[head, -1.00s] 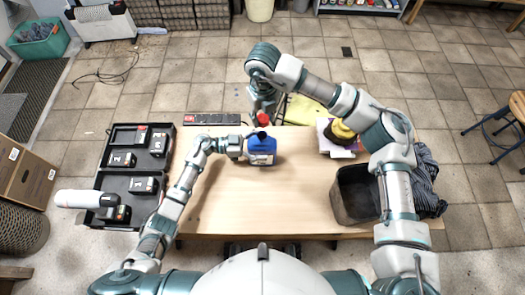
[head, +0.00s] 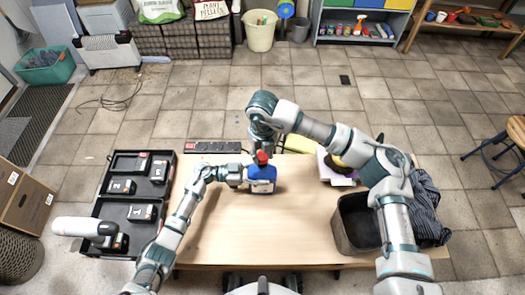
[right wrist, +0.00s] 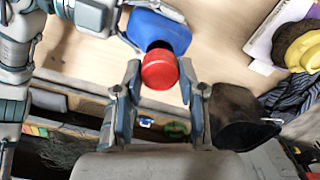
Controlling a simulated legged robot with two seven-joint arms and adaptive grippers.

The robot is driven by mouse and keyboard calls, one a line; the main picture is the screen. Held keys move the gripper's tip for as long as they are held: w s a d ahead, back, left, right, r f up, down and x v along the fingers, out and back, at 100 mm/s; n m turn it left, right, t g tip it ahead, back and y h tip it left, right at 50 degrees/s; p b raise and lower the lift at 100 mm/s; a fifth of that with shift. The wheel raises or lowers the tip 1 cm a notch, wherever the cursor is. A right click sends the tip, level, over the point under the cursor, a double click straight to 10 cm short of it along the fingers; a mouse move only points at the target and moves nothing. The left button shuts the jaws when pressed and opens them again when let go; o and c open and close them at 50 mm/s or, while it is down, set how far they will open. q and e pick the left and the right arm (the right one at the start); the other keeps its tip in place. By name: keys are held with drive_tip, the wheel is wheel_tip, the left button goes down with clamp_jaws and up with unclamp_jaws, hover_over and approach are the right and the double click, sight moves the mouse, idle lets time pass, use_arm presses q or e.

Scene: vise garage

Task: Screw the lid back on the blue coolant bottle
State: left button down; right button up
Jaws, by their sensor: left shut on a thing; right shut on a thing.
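The blue coolant bottle (head: 262,179) stands upright on the wooden table (head: 270,225), with a white label on its front. My left gripper (head: 246,175) is shut on the bottle from its left side. The red lid (head: 262,157) is held by my right gripper (head: 262,146), directly over the bottle's top in the head view. In the right wrist view, the lid (right wrist: 160,70) is between the fingertips, and the blue bottle (right wrist: 158,30) is just behind it. A dark part of the bottle's top shows at the lid's edge; I cannot tell whether they touch.
A black tray (head: 99,208) with several battery-like items lies at left. A power strip (head: 217,147) lies behind the bottle. A dark open bin (head: 347,240) and dark cloth (head: 424,200) are at right. The table's front middle is clear.

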sight(262, 176)
idle(0.4)
drive_tip(key=shift+f, duration=0.85)
drive_tip(key=shift+f, duration=0.55)
